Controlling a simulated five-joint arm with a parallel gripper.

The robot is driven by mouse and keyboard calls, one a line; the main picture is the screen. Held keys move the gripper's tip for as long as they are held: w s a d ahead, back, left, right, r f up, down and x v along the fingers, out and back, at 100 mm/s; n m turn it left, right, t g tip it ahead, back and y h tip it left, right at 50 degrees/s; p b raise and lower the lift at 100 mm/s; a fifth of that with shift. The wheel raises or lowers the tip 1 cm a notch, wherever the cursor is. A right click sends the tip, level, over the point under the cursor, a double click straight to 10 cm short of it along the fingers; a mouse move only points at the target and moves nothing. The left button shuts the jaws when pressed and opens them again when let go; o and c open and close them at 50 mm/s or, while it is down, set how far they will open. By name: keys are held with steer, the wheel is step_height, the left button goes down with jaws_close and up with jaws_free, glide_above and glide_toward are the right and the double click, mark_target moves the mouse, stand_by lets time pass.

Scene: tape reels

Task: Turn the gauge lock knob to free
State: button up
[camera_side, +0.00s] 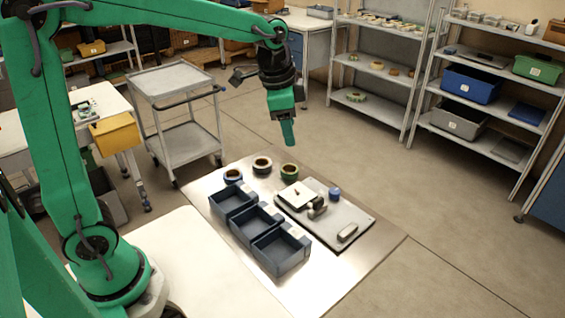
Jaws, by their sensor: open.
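A grey board (352,222) lies on the metal work surface. On it are a cream square plate (297,194), a small dark-and-light rounded part (317,209), a blue round knob-like part (335,193) and a light grey block (347,233). The blue part may be the gauge lock knob, but it is too small to be sure, and its setting cannot be read. My green gripper (289,137) points down in the air, above and left of the board in the picture. It is open, touches nothing and holds nothing visible.
Three dark blue bins (256,221) stand in a row left of the board. The metal surface (372,262) is bare at the front right. A grey cart (185,108) stands behind.

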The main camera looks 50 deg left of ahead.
steer(key=w+d+f+m+g, duration=0.1)
steer(key=w+d+f+m, duration=0.15)
steer(key=w+f, duration=0.45)
steer(key=m+g, duration=0.2)
steer(key=m, duration=0.2)
glide_above(335, 190)
step_height(335, 190, down, 8)
steer(key=shift+s+r, duration=0.1)
steer(key=shift+r, duration=0.05)
steer(key=shift+f, duration=3.9)
steer(key=c, duration=1)
